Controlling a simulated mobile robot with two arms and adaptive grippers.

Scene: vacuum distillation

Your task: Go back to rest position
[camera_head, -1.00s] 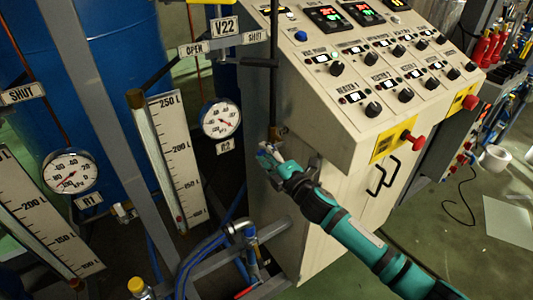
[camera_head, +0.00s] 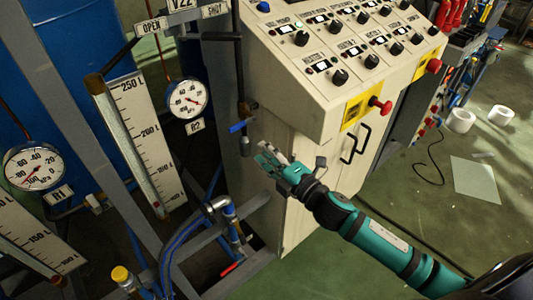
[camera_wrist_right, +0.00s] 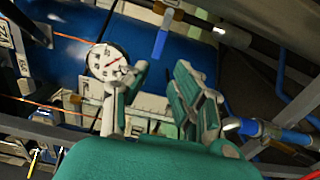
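My right gripper (camera_head: 266,158) is in front of the cream control cabinet (camera_head: 335,110), at the end of a teal arm from the lower right. It holds nothing that I can see. In the right wrist view its two fingers (camera_wrist_right: 158,100) are spread apart with a gap between them. A small valve with a blue handle (camera_head: 241,127) sits on a dark vertical pipe just up and left of the fingers, apart from them. The blue handle (camera_wrist_right: 161,38) also shows beyond the fingers in the right wrist view. My left gripper is not in view.
A pressure gauge R2 (camera_head: 187,98), a litre scale (camera_head: 142,135) and grey frame bars stand left of the gripper. Hoses and a yellow-capped fitting (camera_head: 121,274) are below. A red knob (camera_head: 380,105) juts from the cabinet. Open floor (camera_head: 400,215) lies to the right.

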